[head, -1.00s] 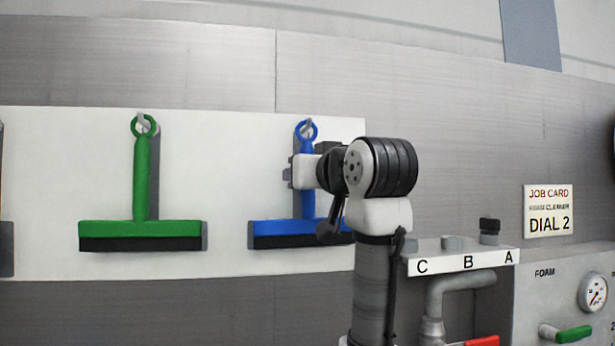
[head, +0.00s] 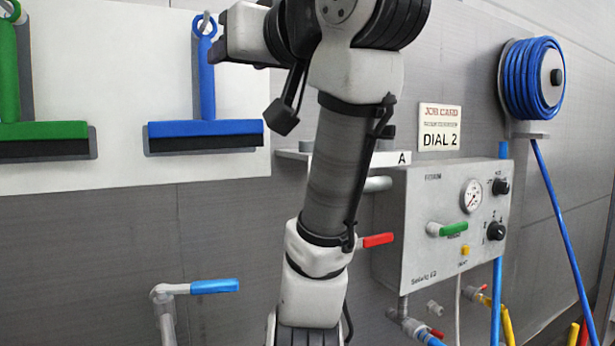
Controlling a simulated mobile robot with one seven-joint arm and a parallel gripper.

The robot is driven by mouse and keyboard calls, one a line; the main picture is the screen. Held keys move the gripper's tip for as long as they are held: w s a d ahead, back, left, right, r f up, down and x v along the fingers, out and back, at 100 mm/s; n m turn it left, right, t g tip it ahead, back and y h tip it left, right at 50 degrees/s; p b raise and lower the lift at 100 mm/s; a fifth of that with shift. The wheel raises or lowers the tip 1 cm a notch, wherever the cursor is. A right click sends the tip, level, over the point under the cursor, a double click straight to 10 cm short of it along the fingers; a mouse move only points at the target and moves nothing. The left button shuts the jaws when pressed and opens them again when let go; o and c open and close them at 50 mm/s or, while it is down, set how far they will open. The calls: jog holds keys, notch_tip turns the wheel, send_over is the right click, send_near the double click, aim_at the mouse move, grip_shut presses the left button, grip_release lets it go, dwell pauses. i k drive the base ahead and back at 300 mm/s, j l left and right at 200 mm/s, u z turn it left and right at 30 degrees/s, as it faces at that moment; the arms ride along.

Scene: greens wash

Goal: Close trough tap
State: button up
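A tap with a blue lever (head: 214,286) stands at the lower left on a grey upright pipe (head: 166,322). Its lever points right, about level. A red lever (head: 377,240) shows just right of my arm, and my arm hides the fitting behind it. No label shows which one is the trough tap. My gripper (head: 235,38) is at the top, before the blue squeegee's handle and well above both levers. Its fingers are too unclear to tell whether they are open, and I see nothing held.
The foam box (head: 425,215) has a gauge, dials and a green lever (head: 452,229). A shelf marked A (head: 403,158) is partly behind my arm. A blue hose reel (head: 532,78) hangs at right. Green (head: 42,130) and blue (head: 207,128) squeegees hang on a white board.

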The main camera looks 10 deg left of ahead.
aim_at(228, 286)
jog(key=k+l, duration=0.35)
jog(key=l, duration=0.15)
jog(key=k+l, duration=0.35)
jog(key=l, duration=0.2)
